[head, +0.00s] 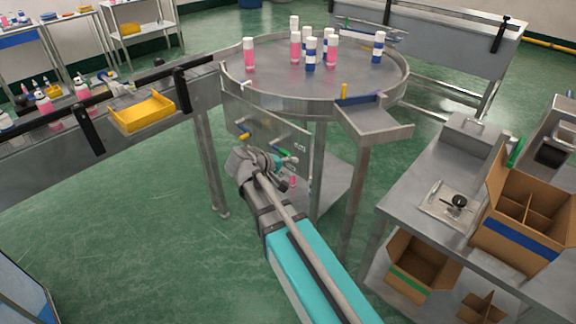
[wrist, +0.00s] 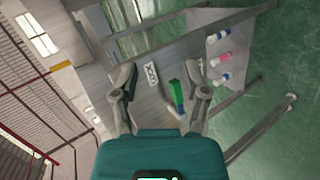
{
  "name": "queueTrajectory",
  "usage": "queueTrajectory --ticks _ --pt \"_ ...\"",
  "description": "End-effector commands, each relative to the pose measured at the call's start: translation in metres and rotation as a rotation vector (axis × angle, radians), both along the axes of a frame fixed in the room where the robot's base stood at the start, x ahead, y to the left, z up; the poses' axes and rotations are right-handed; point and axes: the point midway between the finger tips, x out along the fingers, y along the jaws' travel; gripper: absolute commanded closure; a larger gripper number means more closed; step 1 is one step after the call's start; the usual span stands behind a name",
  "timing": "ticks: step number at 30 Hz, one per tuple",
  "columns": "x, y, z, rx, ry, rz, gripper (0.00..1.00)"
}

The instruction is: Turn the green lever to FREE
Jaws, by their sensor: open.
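The green lever (head: 281,151) sits on a grey metal panel (head: 262,126) below the round table, partly behind my gripper (head: 283,164) in the head view. In the wrist view the lever (wrist: 176,91) shows between the two open fingers of my gripper (wrist: 163,76), nearer the right finger. Its end is green with a blue part below. A small white label with dark marks (wrist: 151,73) is beside it; I cannot read it. The fingers hold nothing, and I cannot tell whether one touches the lever.
A yellow handle (head: 244,136) is on the same panel, left of the green lever. Several pink and blue bottles stand on the round table (head: 275,85). Table legs and a low shelf (head: 334,185) are close by. A conveyor (head: 40,185) runs at left.

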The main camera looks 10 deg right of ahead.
Motion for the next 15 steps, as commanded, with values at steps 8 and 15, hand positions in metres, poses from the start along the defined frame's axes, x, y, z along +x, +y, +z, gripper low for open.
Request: queueTrajectory --ticks 8,15 --pt "0.028 0.028 -0.035 -0.182 -0.068 0.077 0.41" --pt "0.047 0.058 -0.053 -0.335 -0.131 0.142 0.41"
